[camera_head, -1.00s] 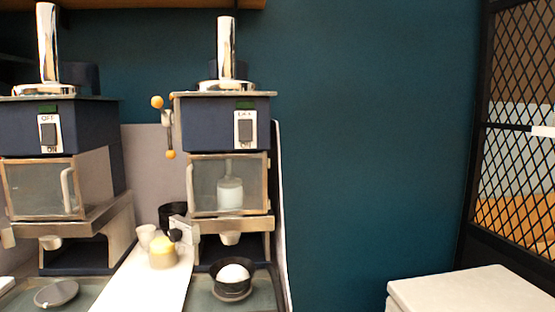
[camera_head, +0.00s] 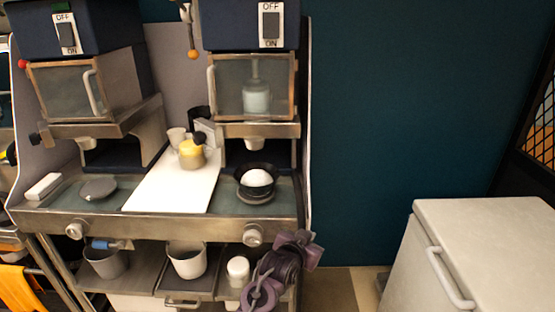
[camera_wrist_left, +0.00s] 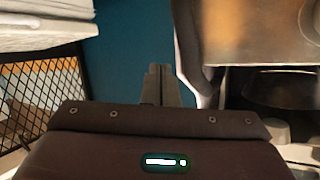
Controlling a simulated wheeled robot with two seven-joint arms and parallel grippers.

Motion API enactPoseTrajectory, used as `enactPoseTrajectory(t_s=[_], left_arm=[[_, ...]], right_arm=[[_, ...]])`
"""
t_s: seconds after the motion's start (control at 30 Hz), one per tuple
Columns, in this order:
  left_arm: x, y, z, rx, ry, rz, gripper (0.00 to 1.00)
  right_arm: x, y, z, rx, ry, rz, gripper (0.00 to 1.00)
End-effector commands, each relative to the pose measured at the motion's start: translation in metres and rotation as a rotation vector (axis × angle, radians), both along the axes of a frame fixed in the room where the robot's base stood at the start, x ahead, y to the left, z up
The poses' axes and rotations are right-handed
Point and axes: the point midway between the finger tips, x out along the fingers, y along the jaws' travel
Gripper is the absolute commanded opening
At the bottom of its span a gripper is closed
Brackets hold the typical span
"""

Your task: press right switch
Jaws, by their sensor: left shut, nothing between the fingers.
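The right switch (camera_head: 271,26) is a dark rocker on a white plate marked OFF above and ON below, on the blue front of the right machine. A similar left switch (camera_head: 66,36) is on the left machine. My left gripper (camera_head: 298,247) shows low in the head view, by the counter's right front edge, well below the right switch. Its fingers (camera_wrist_left: 162,74) are shut together and empty in the left wrist view. The switch does not show in the wrist view. My right gripper is not in view.
A black bowl (camera_head: 257,178) with a white round thing sits under the right machine. A white board (camera_head: 165,190) lies between the machines. Cups stand on the shelf below. A white chest (camera_head: 480,225) is at right. The teal wall between is clear.

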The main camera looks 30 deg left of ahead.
Motion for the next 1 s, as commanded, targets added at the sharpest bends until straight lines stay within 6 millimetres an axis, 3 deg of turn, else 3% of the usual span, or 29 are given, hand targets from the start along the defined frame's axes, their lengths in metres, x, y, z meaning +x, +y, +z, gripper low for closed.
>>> enactPoseTrajectory(t_s=[0.03,0.1,0.23,0.3,0.4,0.5,0.6,0.7,1.0], left_arm=[[0.017,0.009,0.034,0.006,-0.091,0.022,0.00],[0.033,0.022,0.085,0.023,-0.219,0.053,0.00],[0.048,0.050,0.191,0.059,-0.483,0.132,0.00],[0.046,0.066,0.247,0.078,-0.621,0.182,0.00],[0.034,0.087,0.312,0.105,-0.786,0.255,0.00],[0.019,0.103,0.360,0.125,-0.910,0.319,0.00],[0.007,0.113,0.389,0.137,-0.989,0.364,0.00],[0.000,0.118,0.402,0.144,-1.026,0.387,0.00],[-0.002,0.119,0.405,0.146,-1.035,0.393,0.00]], right_arm=[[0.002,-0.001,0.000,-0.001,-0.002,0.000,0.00],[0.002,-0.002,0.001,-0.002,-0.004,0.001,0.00],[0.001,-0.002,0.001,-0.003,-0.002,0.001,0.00],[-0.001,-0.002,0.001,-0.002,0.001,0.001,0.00],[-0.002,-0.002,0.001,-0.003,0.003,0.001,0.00],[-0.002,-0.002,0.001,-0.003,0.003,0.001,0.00],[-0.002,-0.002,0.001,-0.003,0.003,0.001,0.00],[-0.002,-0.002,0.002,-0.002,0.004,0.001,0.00],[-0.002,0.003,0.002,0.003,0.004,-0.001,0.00]])
